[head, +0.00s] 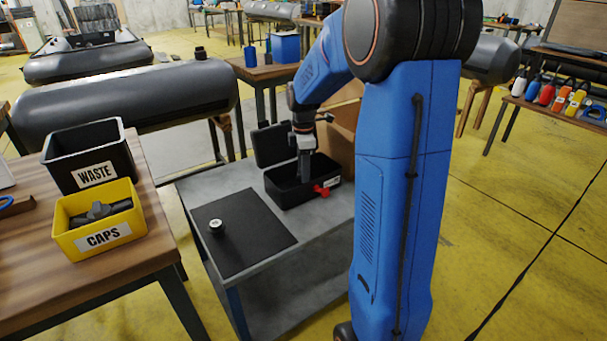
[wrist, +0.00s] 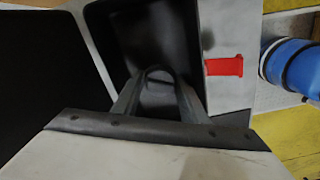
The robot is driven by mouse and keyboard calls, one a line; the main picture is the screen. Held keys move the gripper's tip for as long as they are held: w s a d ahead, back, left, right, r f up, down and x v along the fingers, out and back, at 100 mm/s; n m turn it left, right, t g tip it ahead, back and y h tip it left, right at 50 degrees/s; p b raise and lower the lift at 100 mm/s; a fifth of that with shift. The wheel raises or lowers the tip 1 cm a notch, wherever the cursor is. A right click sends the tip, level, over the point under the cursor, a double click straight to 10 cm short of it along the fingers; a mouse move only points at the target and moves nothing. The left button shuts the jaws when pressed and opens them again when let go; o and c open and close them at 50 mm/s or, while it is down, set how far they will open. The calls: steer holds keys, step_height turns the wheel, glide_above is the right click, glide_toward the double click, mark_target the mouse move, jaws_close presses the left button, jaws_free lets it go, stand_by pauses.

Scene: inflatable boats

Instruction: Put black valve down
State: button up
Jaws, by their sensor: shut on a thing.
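My gripper (head: 305,180) reaches down into an open black case (head: 290,198) on a grey table. Its fingers show in the wrist view (wrist: 157,95), shut on a dark piece, the black valve (wrist: 157,92), which is hard to make out against the dark interior. In the head view the case walls and my fingers hide the valve. I cannot tell whether it touches the case floor.
A black mat (head: 240,245) lies left of the case, with a small black, white-topped part (head: 216,227) on it. A yellow CAPS bin (head: 70,232) and a black WASTE bin (head: 90,158) stand on the wooden table at left. A cardboard box (head: 343,130) is behind the case.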

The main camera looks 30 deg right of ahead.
steer(key=shift+f, duration=0.65)
steer(key=shift+f, duration=0.1)
steer(key=o, duration=1)
steer(key=shift+o, duration=0.2)
